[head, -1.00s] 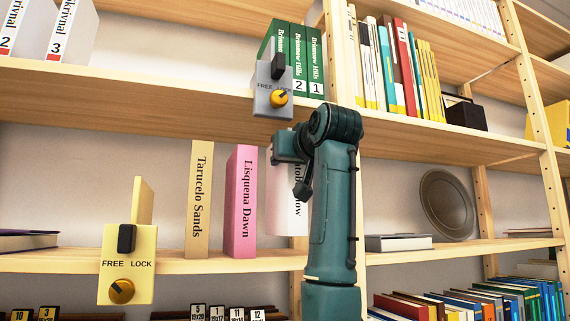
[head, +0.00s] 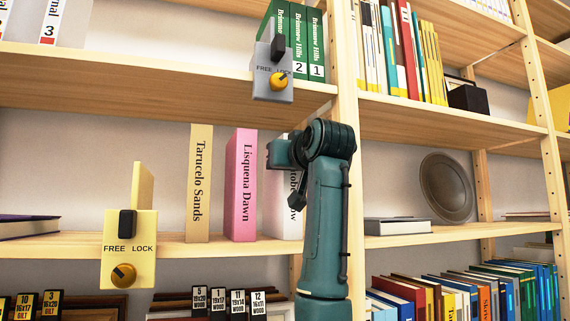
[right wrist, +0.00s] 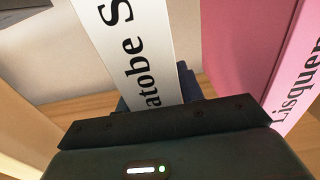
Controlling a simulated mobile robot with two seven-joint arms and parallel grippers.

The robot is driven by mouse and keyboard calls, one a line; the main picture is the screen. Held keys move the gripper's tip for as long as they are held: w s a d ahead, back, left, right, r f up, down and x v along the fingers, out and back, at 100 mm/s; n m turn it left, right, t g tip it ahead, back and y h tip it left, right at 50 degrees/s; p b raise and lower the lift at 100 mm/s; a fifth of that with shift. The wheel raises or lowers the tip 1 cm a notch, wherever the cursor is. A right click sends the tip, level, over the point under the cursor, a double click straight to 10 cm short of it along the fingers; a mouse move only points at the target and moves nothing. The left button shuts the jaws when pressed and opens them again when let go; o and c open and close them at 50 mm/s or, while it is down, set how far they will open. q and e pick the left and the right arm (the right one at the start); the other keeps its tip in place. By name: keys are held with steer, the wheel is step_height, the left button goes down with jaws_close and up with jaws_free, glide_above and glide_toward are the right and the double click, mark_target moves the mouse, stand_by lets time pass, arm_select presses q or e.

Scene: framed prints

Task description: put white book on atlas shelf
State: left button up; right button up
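The white book (head: 280,209), with dark lettering on its spine, stands upright at shelf level, just right of the pink book "Lisquena Dawn" (head: 241,185). My arm hides its upper right part. My right gripper (head: 279,153) is at the book's upper part. In the right wrist view the white spine (right wrist: 140,50) runs between two dark blue fingers that lie close against its sides, so the gripper looks shut on it. The tan book "Tarucelo Sands" (head: 199,183) stands left of the pink one. My left gripper is in no view.
A yellow FREE/LOCK bookend (head: 129,250) is at the left on this shelf. A grey one (head: 272,75) is on the shelf above, beside green volumes (head: 299,45). A wooden upright (head: 345,85) stands just right of my gripper. Bare shelf lies between yellow bookend and tan book.

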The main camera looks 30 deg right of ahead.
steer(key=o, duration=0.4)
arm_select(q)
steer(key=b, duration=0.2)
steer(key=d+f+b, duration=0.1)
steer(key=b, duration=0.1)
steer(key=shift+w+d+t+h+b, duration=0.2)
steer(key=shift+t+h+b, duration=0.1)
steer(key=shift+b, duration=0.05)
arm_select(e)
steer(key=v, duration=1.2)
steer(key=shift+a+r, duration=0.1)
steer(key=shift+r, duration=0.15)
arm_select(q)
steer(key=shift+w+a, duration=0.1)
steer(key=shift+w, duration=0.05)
